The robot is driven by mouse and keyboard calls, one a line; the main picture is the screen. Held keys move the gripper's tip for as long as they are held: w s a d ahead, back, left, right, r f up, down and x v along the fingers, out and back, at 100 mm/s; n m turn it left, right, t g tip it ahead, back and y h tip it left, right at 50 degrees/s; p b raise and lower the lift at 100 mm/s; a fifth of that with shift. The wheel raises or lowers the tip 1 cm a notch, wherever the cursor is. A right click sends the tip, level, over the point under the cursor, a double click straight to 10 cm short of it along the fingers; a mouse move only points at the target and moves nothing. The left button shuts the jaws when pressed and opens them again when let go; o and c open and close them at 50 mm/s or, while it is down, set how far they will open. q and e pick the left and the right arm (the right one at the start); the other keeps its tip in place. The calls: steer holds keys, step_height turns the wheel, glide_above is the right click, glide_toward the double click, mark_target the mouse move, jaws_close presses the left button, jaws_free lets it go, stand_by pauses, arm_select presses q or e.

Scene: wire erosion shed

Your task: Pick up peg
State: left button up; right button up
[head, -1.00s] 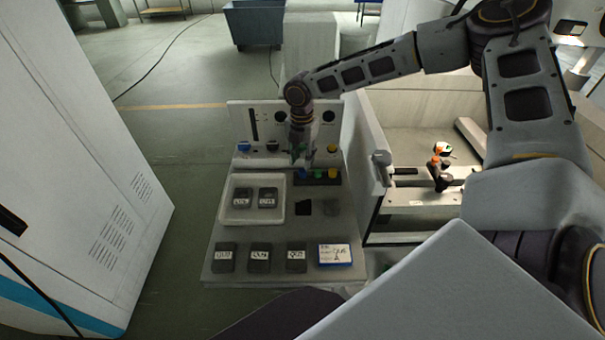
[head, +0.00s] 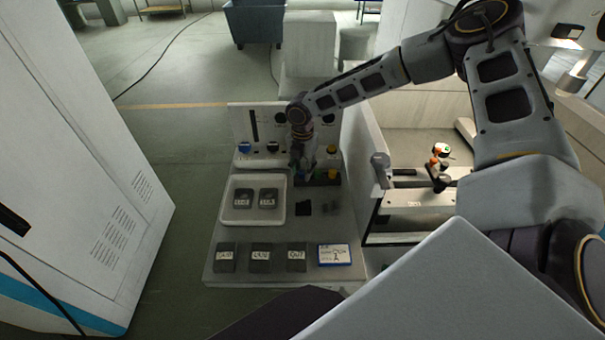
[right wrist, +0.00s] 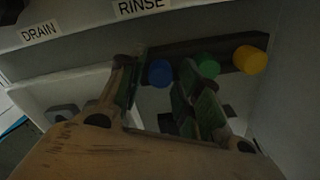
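The pegs with blue (right wrist: 160,73), green (right wrist: 208,67) and yellow (right wrist: 250,60) caps stand in a row at a dark rack in the right wrist view. In the head view the yellow one (head: 333,173) shows at the right end of the dark rack (head: 325,182); my gripper hides the other two. My right gripper (head: 308,172) is over the rack. Its fingers (right wrist: 160,75) are apart in the right wrist view, with the blue cap between the tips and a gap on each side. The right finger lies between the blue and green caps. My left gripper is not in view.
A white tray (head: 226,217) with dark labelled blocks lies left of the rack. More labelled blocks (head: 261,257) and a blue-edged card (head: 334,254) line the front edge. A panel with knobs (head: 240,120) stands behind. A grey wall (head: 362,150) closes the right side.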

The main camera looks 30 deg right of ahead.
mark_target(302, 172)
steer(key=shift+f, duration=0.25)
stand_by(0.3)
steer(key=c, duration=0.7)
steer(key=shift+r+b, duration=0.65)
steer(key=shift+r, duration=4.4)
steer(key=shift+s+f, duration=0.1)
